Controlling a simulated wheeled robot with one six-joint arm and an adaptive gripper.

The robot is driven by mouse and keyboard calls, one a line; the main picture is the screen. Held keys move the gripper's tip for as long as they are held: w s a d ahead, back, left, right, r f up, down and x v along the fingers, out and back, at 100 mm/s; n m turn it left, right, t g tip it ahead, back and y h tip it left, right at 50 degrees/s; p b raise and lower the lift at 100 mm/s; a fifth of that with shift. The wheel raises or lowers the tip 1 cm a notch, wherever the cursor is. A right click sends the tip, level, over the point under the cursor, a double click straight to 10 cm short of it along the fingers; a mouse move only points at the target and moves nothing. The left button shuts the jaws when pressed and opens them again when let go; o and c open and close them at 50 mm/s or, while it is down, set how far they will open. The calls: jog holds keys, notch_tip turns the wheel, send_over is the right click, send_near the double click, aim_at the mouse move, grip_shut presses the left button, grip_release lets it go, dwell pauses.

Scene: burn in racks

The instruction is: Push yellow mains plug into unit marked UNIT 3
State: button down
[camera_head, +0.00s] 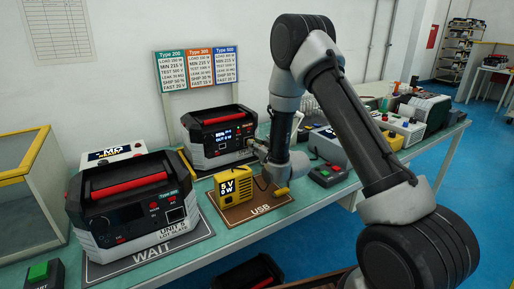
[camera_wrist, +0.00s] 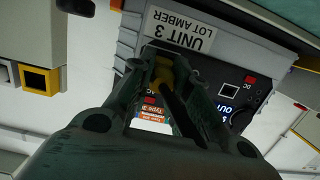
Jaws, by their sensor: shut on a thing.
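The unit marked UNIT 3, LOT AMBER (camera_wrist: 181,30) fills the upper part of the wrist view, upside down. In the head view the black and grey unit with a red handle and lit display (camera_head: 218,137) stands at the rear of the bench. My gripper (camera_wrist: 165,88) is shut on the yellow mains plug (camera_wrist: 164,70), right at the unit's front face. The fingers hide much of the plug and the socket area, so I cannot tell how deep the plug sits. In the head view my gripper (camera_head: 258,149) is at this unit's right front side.
Another red-handled unit (camera_head: 134,203) stands on the WAIT mat (camera_head: 150,258) at front left. A type sign board (camera_head: 198,69) stands behind. Several boxes crowd the bench's right.

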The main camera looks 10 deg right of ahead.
jog(key=shift+x, duration=0.85)
jog(key=c, duration=1.3)
grip_release()
jog(key=shift+r, duration=0.2)
jog(key=shift+o, duration=0.2)
jog(key=v, duration=1.1)
jog(key=s+d+r+m+g+h, duration=0.1)
jog(key=s+d+r+g+h, duration=0.2)
jog(key=r, duration=0.4)
jog(key=s+d+r+m+g+h, duration=0.1)
jog(key=s+d+r+g, duration=0.1)
jog(key=s+d+r, duration=0.45)
jog(key=s+d+r+g, duration=0.1)
jog(key=s+r+g, duration=0.2)
jog(key=s, duration=1)
jog(key=s+d+r+m+g+h, duration=0.1)
jog(key=s+d+r+g, duration=0.1)
jog(key=s, duration=1.2)
jog(key=shift+r+m+g, duration=0.3)
jog(key=shift+r+g, duration=0.3)
jog(key=shift+r, duration=0.1)
